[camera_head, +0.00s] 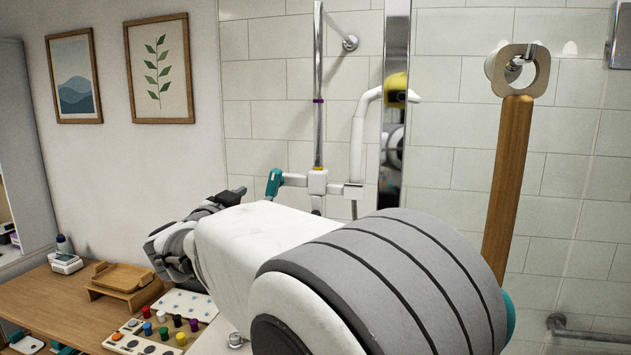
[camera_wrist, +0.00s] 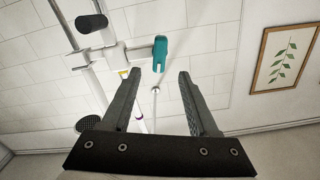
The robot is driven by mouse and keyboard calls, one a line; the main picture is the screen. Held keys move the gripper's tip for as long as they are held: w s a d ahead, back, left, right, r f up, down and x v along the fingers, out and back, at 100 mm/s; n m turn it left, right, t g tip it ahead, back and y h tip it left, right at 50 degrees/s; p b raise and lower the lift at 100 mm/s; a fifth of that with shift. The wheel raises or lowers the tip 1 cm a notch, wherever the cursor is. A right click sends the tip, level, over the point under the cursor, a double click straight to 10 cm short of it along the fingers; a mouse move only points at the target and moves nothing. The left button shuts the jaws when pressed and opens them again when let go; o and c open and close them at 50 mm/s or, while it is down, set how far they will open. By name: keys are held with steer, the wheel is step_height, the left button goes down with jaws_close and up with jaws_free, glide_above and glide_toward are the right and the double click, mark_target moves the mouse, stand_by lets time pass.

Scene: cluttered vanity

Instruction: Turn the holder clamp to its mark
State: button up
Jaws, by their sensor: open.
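The holder clamp (camera_head: 318,182) is a white block on a vertical chrome rail (camera_head: 318,60), with a teal end piece (camera_head: 274,182) on its left arm. A purple band (camera_head: 318,100) circles the rail above the clamp. The teal piece (camera_wrist: 160,50) also shows in the wrist view, just beyond my fingertips, apart from them. A purple band (camera_wrist: 138,118) shows there between my fingers. My gripper (camera_wrist: 156,73) is open with nothing between its fingers. In the head view my gripper (camera_head: 229,197) is left of and slightly below the teal piece, partly hidden by my arm.
A wooden counter (camera_head: 50,300) at lower left holds a tray (camera_head: 125,277) and coloured pegs (camera_head: 178,321).

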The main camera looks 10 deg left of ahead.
mark_target(271, 185)
steer(key=w, duration=0.3)
steer(key=w+d+p, duration=0.1)
steer(key=w, duration=0.2)
steer(key=w+p, duration=0.1)
steer(key=w, duration=0.3)
steer(key=shift+d, duration=0.2)
steer(key=shift+s, duration=0.1)
jaws_close()
